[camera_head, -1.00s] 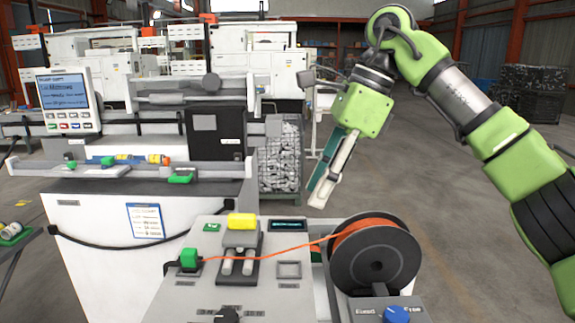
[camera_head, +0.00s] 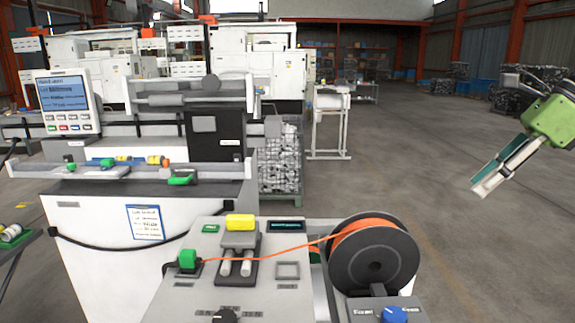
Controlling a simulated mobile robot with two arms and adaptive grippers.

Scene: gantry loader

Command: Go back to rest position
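My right gripper (camera_head: 484,186) is at the right side of the head view, over the open floor. It is green with pale and teal fingers that point down and to the left. The fingers lie close along each other, and nothing shows between them. I cannot tell from this side whether they are apart. It is well clear of the black spool (camera_head: 375,262) and the machines. My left gripper is out of view.
A grey console (camera_head: 200,285) with a yellow block (camera_head: 241,221), a green block (camera_head: 188,259) and an orange wire stands in front. A white machine with a screen (camera_head: 64,92) is at left. A mesh bin (camera_head: 280,165) stands behind. The floor (camera_head: 400,170) at right is clear.

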